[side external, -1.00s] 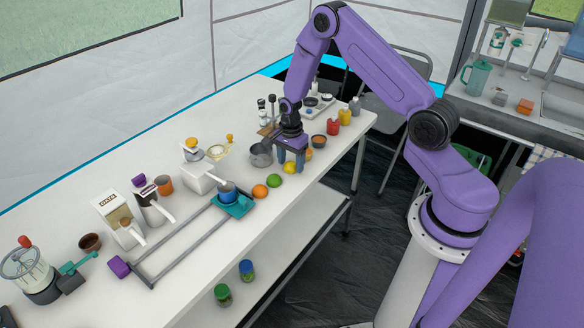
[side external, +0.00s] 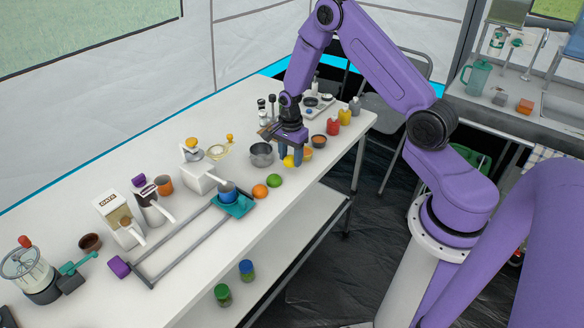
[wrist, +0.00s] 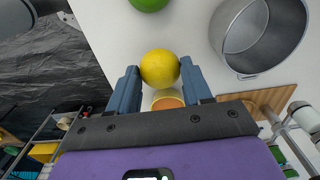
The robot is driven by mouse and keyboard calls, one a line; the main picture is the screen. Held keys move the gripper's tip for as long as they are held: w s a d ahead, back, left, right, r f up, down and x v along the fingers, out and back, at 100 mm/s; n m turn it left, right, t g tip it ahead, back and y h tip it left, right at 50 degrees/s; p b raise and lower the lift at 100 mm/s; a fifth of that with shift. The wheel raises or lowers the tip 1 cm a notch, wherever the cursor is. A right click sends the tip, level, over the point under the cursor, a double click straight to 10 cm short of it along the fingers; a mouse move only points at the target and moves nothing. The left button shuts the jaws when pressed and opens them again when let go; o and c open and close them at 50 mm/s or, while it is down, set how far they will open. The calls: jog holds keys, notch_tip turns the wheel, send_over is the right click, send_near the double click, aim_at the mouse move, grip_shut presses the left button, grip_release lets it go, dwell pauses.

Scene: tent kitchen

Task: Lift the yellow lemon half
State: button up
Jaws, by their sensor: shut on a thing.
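The yellow lemon half (wrist: 160,68) shows its rounded peel between my gripper's two blue fingers in the wrist view; no cut face is visible. My gripper (side external: 291,157) is shut on it, a finger on either side. In the side view the lemon half (side external: 289,161) is partly hidden by the fingers, near the table's front edge. I cannot tell whether it is clear of the tabletop.
An orange half (wrist: 168,102) lies close behind the fingers. A grey metal pot (side external: 261,154) stands to the left, with a lime (side external: 275,181) and an orange (side external: 260,191) in front.

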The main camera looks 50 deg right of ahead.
jog(key=shift+r, duration=3.25)
